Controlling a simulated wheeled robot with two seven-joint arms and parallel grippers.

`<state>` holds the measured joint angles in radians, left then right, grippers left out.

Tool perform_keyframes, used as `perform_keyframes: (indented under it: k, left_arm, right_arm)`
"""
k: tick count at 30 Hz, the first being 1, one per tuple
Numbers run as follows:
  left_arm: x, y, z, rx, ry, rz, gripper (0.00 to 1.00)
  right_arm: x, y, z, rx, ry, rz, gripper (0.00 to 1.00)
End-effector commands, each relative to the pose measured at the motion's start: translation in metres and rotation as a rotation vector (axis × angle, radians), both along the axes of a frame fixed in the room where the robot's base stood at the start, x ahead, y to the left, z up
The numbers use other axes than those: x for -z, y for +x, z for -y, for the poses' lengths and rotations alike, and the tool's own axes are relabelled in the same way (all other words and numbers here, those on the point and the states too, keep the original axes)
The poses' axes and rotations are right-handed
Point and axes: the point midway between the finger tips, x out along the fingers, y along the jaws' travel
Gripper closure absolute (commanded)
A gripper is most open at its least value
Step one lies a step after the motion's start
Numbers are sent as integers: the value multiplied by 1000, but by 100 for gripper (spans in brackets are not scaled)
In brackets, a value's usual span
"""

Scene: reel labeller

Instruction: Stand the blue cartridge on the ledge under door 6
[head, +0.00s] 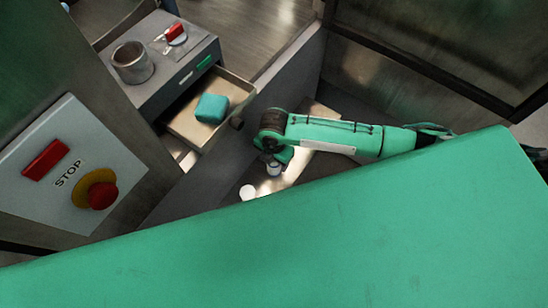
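No blue cartridge can be made out for certain, and neither door 6 nor its ledge can be identified in the head view. A teal-blue block (211,108) with rounded edges lies in an open drawer at upper left; I cannot tell whether it is the cartridge. My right arm comes in from the right, and its gripper (273,160) points down in the grey recess, right of and below the drawer. The fingers are too small and shaded to read. My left gripper is out of view.
The open drawer (241,91) juts from a grey cabinet (150,93) bearing a metal cup (132,63) and a red-topped item (176,33). A small white disc (247,192) lies near the gripper. A STOP panel (70,165) stands at left. Green bodywork blocks the lower view.

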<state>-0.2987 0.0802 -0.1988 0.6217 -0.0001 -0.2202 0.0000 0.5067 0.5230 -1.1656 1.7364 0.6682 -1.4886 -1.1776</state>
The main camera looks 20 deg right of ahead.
Motion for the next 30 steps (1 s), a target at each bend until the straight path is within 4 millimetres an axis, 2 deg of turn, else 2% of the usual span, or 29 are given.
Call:
perform_keyframes:
  k: [6, 10, 24, 30]
  left_arm:
    - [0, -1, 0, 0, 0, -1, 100]
    - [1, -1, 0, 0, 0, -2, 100]
    - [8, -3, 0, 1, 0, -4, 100]
    - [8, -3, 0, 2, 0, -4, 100]
  right_arm:
    - [-1, 0, 0, 0, 0, 0, 39]
    - [-12, 1, 0, -1, 1, 2, 39]
    - [-104, 1, 0, 1, 1, 3, 39]
    - [-121, 0, 0, 0, 1, 1, 39]
